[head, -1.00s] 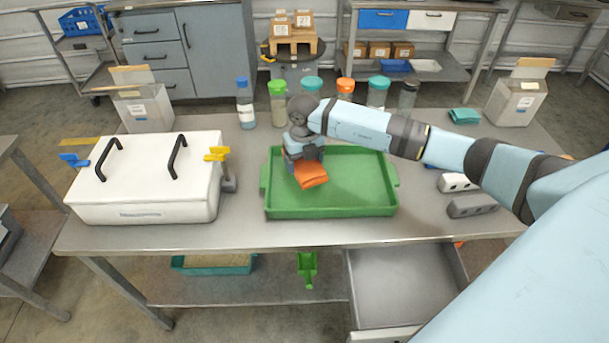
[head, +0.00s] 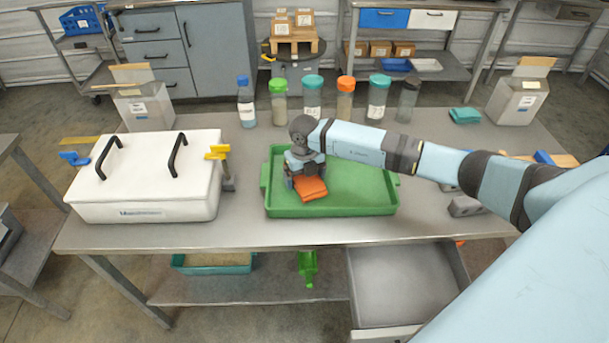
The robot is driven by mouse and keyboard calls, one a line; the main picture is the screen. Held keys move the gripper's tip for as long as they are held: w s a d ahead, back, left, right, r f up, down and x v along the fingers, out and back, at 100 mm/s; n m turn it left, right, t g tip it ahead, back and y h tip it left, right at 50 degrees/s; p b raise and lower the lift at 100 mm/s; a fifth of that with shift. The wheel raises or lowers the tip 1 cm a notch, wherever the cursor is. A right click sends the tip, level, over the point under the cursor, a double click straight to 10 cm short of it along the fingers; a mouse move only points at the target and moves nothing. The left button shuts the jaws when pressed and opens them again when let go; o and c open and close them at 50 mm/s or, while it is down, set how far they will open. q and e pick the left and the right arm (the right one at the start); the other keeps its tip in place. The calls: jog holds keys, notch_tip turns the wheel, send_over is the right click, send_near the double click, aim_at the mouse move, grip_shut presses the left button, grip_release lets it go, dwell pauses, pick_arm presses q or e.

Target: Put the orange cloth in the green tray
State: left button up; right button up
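The orange cloth (head: 311,189) is a folded piece at the left part of the green tray (head: 350,211), inside its rim. It seems to be at the tray's floor, but I cannot tell whether it rests fully there. My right gripper (head: 304,178) points down over the tray, shut on the cloth's far part. Its fingertips are mostly hidden by the gripper body and the cloth. My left gripper is not in view.
A white lidded box (head: 143,188) with black handles stands left of the tray. Several bottles and jars (head: 312,96) line the bench behind it. A teal cloth (head: 464,116) lies at the back right. An open drawer (head: 405,285) sticks out below the bench front.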

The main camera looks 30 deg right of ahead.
jog(key=shift+o, duration=0.2)
notch_tip(320, 180, up, 12)
jog(key=shift+r, duration=0.2)
dwell(0.3)
dwell(0.5)
